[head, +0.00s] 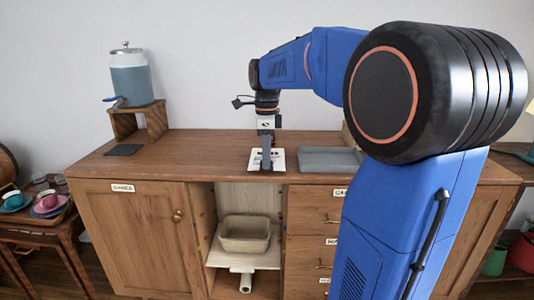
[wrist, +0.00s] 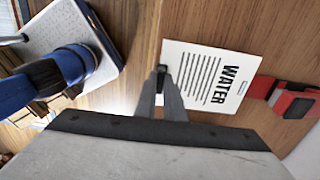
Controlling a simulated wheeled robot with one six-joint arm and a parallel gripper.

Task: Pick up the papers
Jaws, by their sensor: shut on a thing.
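The papers (head: 254,155) are white sheets on the wooden counter top, near its front edge. In the wrist view the top sheet (wrist: 200,78) shows the bold word WATER and lines of print. My gripper (head: 266,165) points down over the papers in the head view. In the wrist view its fingers (wrist: 165,82) are close together at the near edge of the papers, shut on them. The fingertips hide part of that edge. I cannot tell whether the papers are lifted off the counter.
A grey tray (head: 330,159) lies right of the papers. A glass dispenser (head: 131,80) stands on a wooden stand (head: 138,120) at the left, with a dark mat (head: 124,150) in front. A bin (head: 244,235) sits in the open bay below.

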